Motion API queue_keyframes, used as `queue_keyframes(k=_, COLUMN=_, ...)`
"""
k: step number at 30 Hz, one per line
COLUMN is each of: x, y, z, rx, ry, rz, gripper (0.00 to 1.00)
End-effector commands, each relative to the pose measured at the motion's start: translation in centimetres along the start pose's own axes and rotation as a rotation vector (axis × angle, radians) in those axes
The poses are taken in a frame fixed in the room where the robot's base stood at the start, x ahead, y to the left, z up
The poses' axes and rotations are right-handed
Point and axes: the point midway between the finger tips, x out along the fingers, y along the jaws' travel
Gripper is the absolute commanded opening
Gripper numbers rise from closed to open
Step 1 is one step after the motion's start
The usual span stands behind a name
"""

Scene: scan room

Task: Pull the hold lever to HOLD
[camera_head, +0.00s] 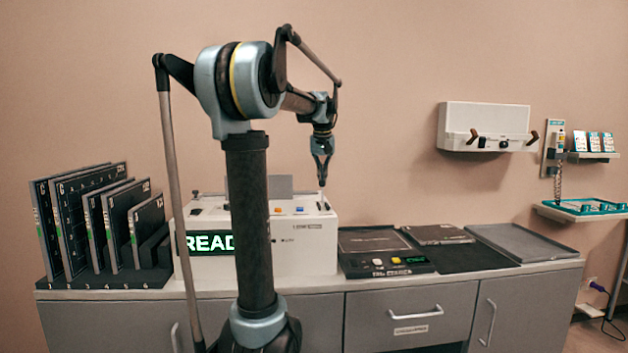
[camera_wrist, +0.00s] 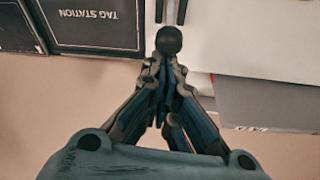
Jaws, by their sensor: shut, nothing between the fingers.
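The hold lever (camera_head: 322,202) appears as a small upright piece at the right end of the top of a white machine (camera_head: 305,245). In the wrist view its round black knob (camera_wrist: 168,40) shows just beyond my fingertips. My gripper (camera_head: 322,181) points down directly above the lever; in the wrist view the fingers (camera_wrist: 166,72) are closed together with nothing between them. I cannot tell whether they touch the knob. The machine's green lit display (camera_head: 208,243) reads "READ", with the rest hidden behind my arm. No HOLD marking is legible.
Black panels (camera_head: 100,225) stand in a rack at the left. A white wall unit (camera_head: 487,126) hangs above. A "TAG STATION" panel (camera_wrist: 92,20) shows in the wrist view.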

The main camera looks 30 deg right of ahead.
Motion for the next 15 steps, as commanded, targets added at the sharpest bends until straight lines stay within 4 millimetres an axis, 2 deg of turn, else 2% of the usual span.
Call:
queue_keyframes(k=7, x=-1.2, y=0.6, z=2.0, rx=0.015, ry=0.181, rz=-0.024, gripper=0.00)
queue_keyframes(k=13, x=-1.9, y=0.1, z=3.5, rx=0.015, ry=0.323, rz=-0.050, gripper=0.00)
queue_keyframes(k=15, x=-1.9, y=0.2, z=3.1, rx=0.013, ry=0.315, rz=-0.049, gripper=0.00)
